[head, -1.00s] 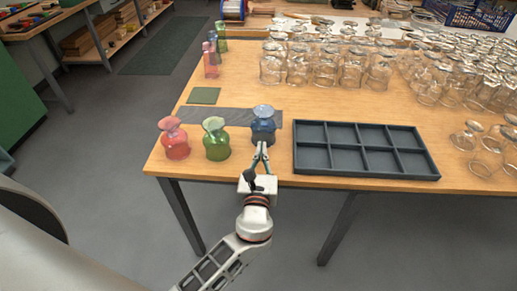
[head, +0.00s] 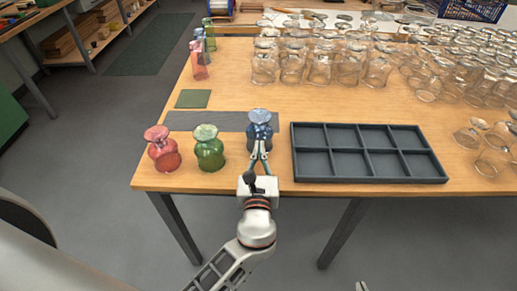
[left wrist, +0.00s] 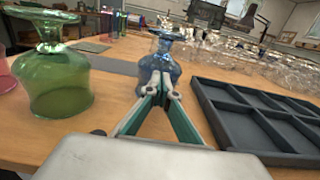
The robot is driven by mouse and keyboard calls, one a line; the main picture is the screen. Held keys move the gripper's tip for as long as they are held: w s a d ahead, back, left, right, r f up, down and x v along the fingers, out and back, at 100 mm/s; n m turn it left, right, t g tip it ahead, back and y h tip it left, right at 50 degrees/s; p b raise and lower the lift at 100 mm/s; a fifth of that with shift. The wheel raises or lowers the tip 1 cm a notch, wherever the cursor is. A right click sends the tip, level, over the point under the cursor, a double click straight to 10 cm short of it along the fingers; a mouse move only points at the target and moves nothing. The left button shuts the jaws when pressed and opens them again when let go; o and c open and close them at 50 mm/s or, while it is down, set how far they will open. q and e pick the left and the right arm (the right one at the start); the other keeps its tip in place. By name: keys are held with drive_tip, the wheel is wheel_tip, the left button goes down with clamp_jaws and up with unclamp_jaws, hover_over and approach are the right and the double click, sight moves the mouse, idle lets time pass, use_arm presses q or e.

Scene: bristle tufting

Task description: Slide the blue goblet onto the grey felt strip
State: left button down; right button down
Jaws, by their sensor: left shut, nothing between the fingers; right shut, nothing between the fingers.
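The blue goblet (head: 260,120) stands upside down at the right end of the grey felt strip (head: 205,122). Its body reaches over the table in front of the strip and hides part of it; I cannot tell how much of the rim lies on felt. It also shows in the left wrist view (left wrist: 166,50), straight beyond the fingertips. My left gripper (head: 260,145) is shut and empty, its tips at the goblet's near side. Whether they touch the glass is unclear. Only a small tip of my right gripper (head: 361,287) shows at the bottom edge, off the table.
A green goblet (head: 208,150) and a red goblet (head: 163,152) stand left of the blue one. A dark compartment tray (head: 368,181) lies close on its right. A green square (head: 193,99) lies behind the strip. Many clear glasses (head: 320,65) fill the back right.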

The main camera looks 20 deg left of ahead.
sight(260, 136)
use_arm(q)
drive_tip(key=x, duration=0.1)
drive_tip(key=p+x, duration=0.1)
drive_tip(key=x, duration=0.2)
drive_tip(key=shift+w+a+r, duration=0.1)
drive_tip(key=shift+w+r, duration=0.25)
drive_tip(key=x, duration=0.7)
drive_tip(key=shift+a+f, duration=0.1)
drive_tip(key=shift+f, duration=0.3)
use_arm(e)
drive_tip(key=shift+s+a+r, duration=0.2)
drive_tip(key=shift+s+r, duration=0.1)
use_arm(q)
drive_tip(key=shift+p, duration=0.3)
use_arm(e)
drive_tip(key=shift+r, duration=0.15)
